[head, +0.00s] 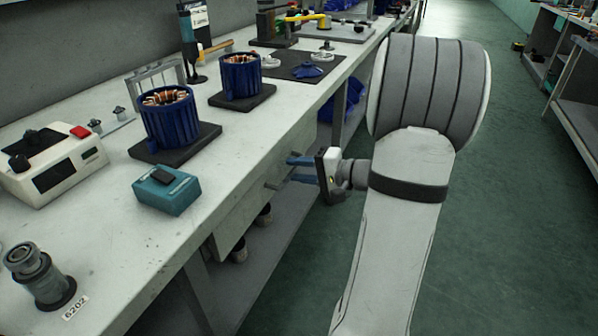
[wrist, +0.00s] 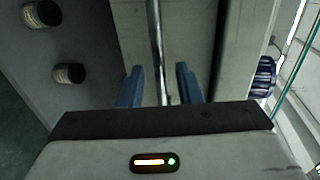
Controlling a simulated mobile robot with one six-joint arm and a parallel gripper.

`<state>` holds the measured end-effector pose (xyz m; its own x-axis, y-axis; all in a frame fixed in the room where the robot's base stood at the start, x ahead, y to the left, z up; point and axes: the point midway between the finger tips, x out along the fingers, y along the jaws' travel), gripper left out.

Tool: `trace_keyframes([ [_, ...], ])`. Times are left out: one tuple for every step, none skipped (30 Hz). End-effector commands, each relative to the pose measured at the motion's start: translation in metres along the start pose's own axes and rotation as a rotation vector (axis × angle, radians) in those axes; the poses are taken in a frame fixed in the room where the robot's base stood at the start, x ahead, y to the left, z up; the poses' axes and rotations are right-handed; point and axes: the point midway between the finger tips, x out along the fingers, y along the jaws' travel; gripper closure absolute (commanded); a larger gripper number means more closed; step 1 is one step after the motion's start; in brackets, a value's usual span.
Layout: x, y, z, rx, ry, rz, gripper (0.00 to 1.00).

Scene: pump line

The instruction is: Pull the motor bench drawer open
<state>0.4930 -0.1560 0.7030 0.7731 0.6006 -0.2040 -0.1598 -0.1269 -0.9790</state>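The motor bench drawer (head: 238,215) is a grey-white front under the bench top's edge in the head view; it looks shut. Its bar handle (wrist: 157,45) is a thin metal rod in the wrist view, running away from the top edge down toward my fingers. My gripper (head: 302,170) has two blue fingers pointing at the drawer front, and it is open. In the wrist view the handle lies in line with the gap between the fingertips (wrist: 160,76), apart from both fingers. I cannot tell how deep the handle sits between them.
The bench top (head: 115,245) carries blue motor stators (head: 168,120) on black pads, a teal box (head: 166,190) and a tester (head: 50,165). Jars (wrist: 68,73) stand on a lower shelf. The green aisle floor (head: 510,220) to the right is clear.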

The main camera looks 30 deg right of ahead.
Motion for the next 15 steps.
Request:
trace_keyframes([
  [0.0000, -0.0002, -0.0001, 0.000, 0.000, 0.000, 0.69],
  [0.0000, -0.0002, 0.0000, 0.000, 0.000, 0.000, 0.69],
  [0.0000, -0.0002, 0.0000, 0.000, 0.000, 0.000, 0.69],
  [0.0000, -0.0002, 0.0000, 0.000, 0.000, 0.000, 0.69],
  [0.0000, -0.0002, 0.0001, 0.000, 0.000, 0.000, 0.70],
  [0.0000, -0.0002, 0.0001, 0.000, 0.000, 0.000, 0.73],
  [0.0000, -0.0002, 0.0001, 0.000, -0.001, 0.000, 0.76],
  [0.0000, -0.0002, 0.0001, 0.000, -0.001, 0.000, 0.78],
  [0.0000, -0.0002, 0.0002, 0.000, -0.001, 0.000, 0.82],
  [0.0000, -0.0002, 0.0002, 0.000, -0.001, 0.000, 0.84],
  [0.0000, -0.0002, 0.0002, 0.000, -0.001, 0.000, 0.86],
  [0.0000, -0.0002, 0.0003, 0.000, -0.001, 0.000, 0.90],
  [0.0001, -0.0002, 0.0003, 0.000, -0.001, 0.000, 0.92],
  [0.0001, -0.0002, 0.0003, 0.000, -0.001, 0.000, 0.95],
  [0.0001, -0.0001, 0.0003, 0.000, -0.001, 0.001, 0.98],
])
